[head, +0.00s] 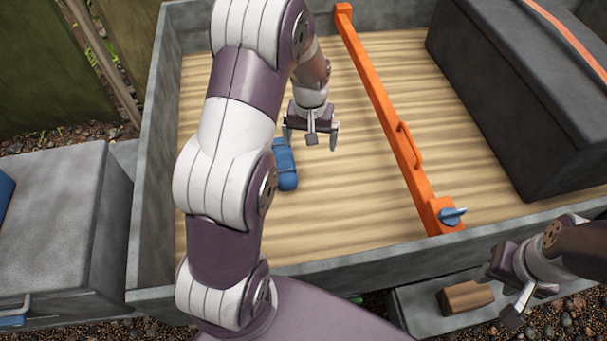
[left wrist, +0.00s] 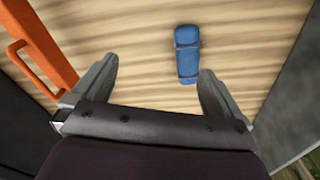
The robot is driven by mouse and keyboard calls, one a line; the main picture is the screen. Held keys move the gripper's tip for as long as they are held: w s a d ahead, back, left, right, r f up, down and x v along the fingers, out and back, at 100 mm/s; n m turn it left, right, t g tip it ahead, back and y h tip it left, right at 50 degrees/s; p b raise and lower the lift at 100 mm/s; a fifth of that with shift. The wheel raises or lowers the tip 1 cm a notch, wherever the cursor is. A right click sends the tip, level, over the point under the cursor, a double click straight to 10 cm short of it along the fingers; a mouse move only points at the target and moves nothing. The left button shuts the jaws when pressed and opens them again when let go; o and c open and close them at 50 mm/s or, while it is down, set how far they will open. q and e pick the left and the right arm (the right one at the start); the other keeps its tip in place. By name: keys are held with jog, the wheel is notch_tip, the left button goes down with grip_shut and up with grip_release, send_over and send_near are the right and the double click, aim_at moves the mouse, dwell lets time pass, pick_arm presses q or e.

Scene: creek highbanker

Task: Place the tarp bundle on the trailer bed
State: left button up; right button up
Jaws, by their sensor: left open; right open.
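The blue tarp bundle (head: 286,170) lies on the ribbed, sand-coloured trailer bed (head: 345,215), partly behind my left arm in the head view. It shows whole in the left wrist view (left wrist: 187,55), apart from both fingers. My left gripper (head: 311,136) is open and empty above the bed, just up and right of the bundle; its spread fingers also show in the left wrist view (left wrist: 158,70). My right gripper (head: 498,295) is open and empty outside the bed, at the lower right.
An orange bar (head: 385,115) with a handle and blue knob crosses the bed. A large dark box (head: 520,95) fills its right side. Grey walls (head: 150,170) surround it. A brown block (head: 466,297) sits on a grey ledge near my right gripper. A grey box (head: 55,215) stands left.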

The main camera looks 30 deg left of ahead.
pick_arm(q)
jog(key=s+d+r+m, duration=0.2)
jog(key=s+d, duration=0.2)
jog(key=s, duration=0.4)
jog(key=s+d+r+m, duration=0.2)
jog(key=s+d+r, duration=0.1)
jog(key=s, duration=0.5)
jog(key=shift+d+r+t, duration=0.35)
jog(key=shift+d+t, duration=0.05)
jog(key=shift+d, duration=0.4)
